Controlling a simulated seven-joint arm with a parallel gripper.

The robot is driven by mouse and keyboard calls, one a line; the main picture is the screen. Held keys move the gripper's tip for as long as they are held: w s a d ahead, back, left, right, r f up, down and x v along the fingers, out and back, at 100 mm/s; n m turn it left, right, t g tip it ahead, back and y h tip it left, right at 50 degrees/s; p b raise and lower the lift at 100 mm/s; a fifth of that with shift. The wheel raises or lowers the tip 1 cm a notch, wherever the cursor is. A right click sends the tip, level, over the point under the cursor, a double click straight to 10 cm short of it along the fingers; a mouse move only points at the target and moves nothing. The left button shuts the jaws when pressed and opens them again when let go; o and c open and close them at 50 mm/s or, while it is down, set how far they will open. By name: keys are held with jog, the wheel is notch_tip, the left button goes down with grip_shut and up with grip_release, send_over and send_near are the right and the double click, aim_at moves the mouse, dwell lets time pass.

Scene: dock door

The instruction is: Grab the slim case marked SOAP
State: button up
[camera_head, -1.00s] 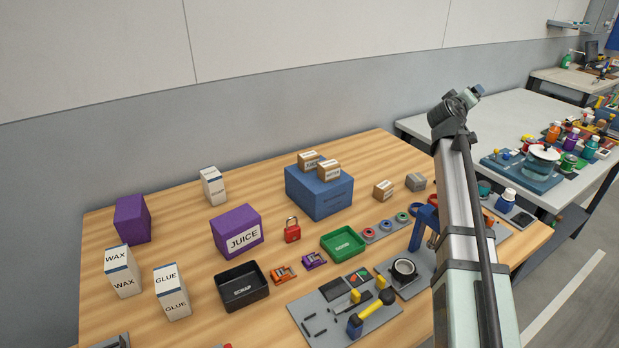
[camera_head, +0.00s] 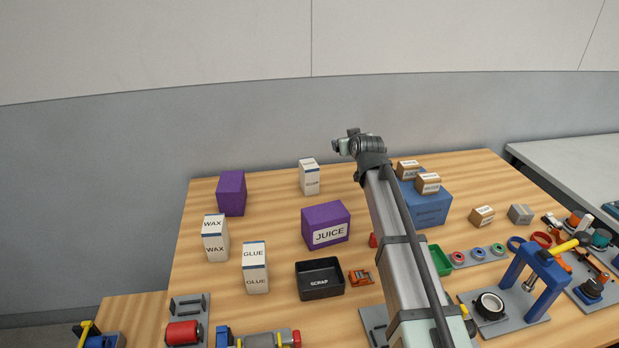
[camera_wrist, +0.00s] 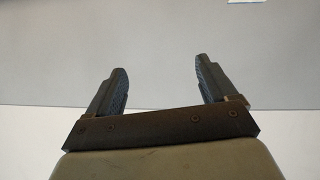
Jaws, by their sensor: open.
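No label that I can read says SOAP. A slim white case (camera_head: 309,177) with a blue band stands upright at the back of the table; its small print is too fine to read. Two similar slim cases stand at the left front, one marked WAX (camera_head: 215,238) and one marked GLUE (camera_head: 255,267). My gripper (camera_wrist: 161,66) is open and empty in the wrist view, with only wall before it. In the head view the end of my arm is raised above the back of the table, right of the unread case.
A purple JUICE box (camera_head: 326,225), a plain purple box (camera_head: 231,193) and a black SCRAP tray (camera_head: 320,280) stand near the cases. A blue box (camera_head: 432,207) at right bears small brown cartons (camera_head: 428,183). Bare wood lies between the unread case and the JUICE box.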

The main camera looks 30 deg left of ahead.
jog(key=g+y, duration=0.2)
send_over(310, 165)
jog(key=s+d, duration=0.2)
jog(key=d, duration=0.1)
jog(key=f, duration=0.2)
jog(key=shift+n, duration=0.3)
jog(key=shift+a+f, duration=0.2)
jog(key=shift+f, duration=3.2)
jog(key=x, duration=0.5)
jog(key=shift+r, duration=0.15)
jog(key=shift+c, duration=0.5)
jog(key=c, duration=1.1)
